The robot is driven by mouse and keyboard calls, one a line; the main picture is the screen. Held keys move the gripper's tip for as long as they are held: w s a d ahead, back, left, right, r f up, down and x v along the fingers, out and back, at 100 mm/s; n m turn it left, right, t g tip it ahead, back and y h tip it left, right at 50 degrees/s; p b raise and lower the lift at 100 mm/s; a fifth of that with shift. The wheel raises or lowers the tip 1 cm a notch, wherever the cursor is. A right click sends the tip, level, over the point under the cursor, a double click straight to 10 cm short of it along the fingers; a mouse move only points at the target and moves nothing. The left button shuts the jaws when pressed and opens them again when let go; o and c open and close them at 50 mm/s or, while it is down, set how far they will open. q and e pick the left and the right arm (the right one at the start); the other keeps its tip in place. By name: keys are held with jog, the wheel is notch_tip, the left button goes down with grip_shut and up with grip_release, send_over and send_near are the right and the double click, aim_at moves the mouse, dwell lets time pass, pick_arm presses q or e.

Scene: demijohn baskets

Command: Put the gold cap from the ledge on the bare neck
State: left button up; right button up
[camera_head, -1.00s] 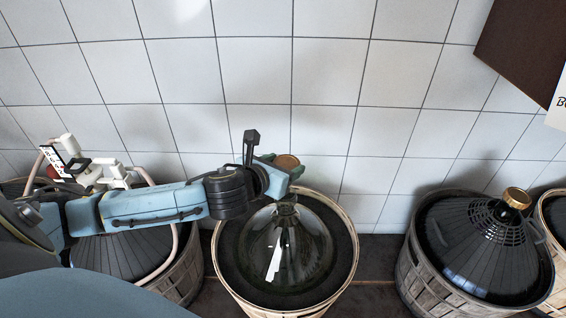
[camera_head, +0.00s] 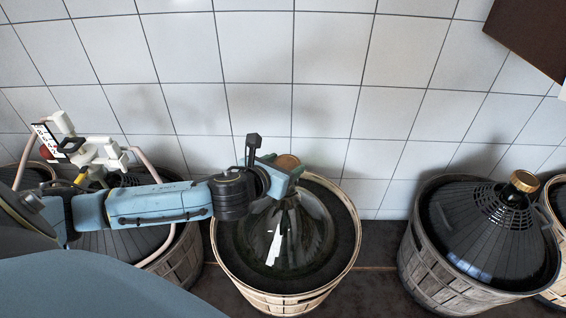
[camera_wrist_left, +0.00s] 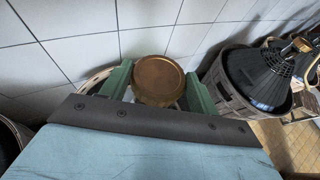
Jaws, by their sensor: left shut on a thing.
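My left gripper (camera_head: 284,170) comes in from the left, shut on the round gold cap (camera_head: 287,161). In the left wrist view the cap (camera_wrist_left: 158,80) sits between the two green fingers, its flat top showing. The cap is over the upper part of the middle demijohn (camera_head: 305,235), a dark glass bottle in a wicker basket (camera_head: 228,275). The bare neck is hidden behind the gripper, so I cannot tell whether the cap touches it. My right gripper is not in view.
A right-hand demijohn (camera_head: 465,235) wears a gold cap (camera_head: 525,181). At left, a white fitting (camera_head: 95,152) with a pale hose (camera_head: 172,215) stands over another basketed demijohn, behind my arm. A tiled wall (camera_head: 320,70) rises behind. A dark panel (camera_head: 530,35) hangs upper right.

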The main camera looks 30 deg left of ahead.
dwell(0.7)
pick_arm(q)
jog(key=shift+p, duration=0.4)
dwell(0.3)
jog(key=shift+p, duration=0.4)
jog(key=shift+p, duration=0.35)
dwell(0.3)
jog(key=shift+f+b, duration=0.85)
jog(key=shift+f, duration=0.85)
dwell(0.4)
jog(key=o, duration=1)
jog(key=shift+o, duration=0.2)
